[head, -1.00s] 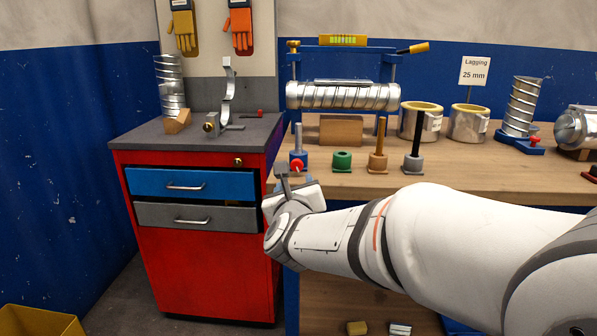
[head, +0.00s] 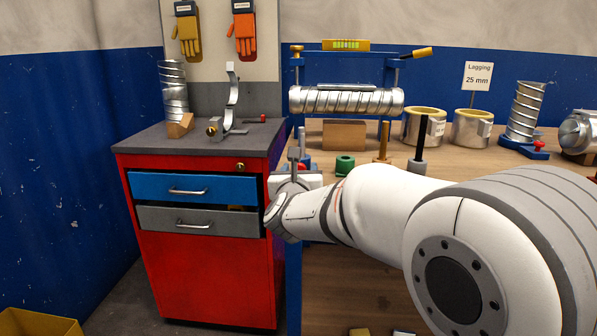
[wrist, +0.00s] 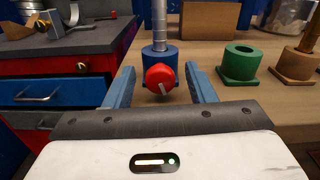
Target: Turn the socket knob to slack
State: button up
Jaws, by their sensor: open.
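The socket knob is a red knob (wrist: 160,78) with a pale pointer mark, on the front of a blue socket (wrist: 159,57) that holds an upright grey post (wrist: 159,25). In the wrist view the pointer tilts, its lower end to the right. My gripper (wrist: 158,88) is open, one blue-grey finger on each side of the knob, with gaps between them and it. I cannot tell how far the fingertips stand short of the knob in depth. In the head view my gripper (head: 296,158) covers most of the blue socket, and only a bit of the red knob (head: 304,167) shows.
On the bench, a green socket (head: 345,165) and a brown socket with a post (head: 383,145) stand to the right. A wooden block (head: 344,135) lies behind. The red cabinet (head: 205,280) with a grey top stands close on the left.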

jog(key=shift+c, duration=0.3)
jog(key=c, duration=0.9)
jog(key=shift+f+n+b, duration=0.15)
jog(key=shift+n+b, duration=0.65)
jog(key=shift+n, duration=0.5)
jog(key=shift+a+n+b, duration=0.1)
jog(key=shift+n+b, duration=0.3)
jog(key=shift+n, duration=1.3)
jog(key=o, duration=1)
jog(key=shift+c, duration=0.2)
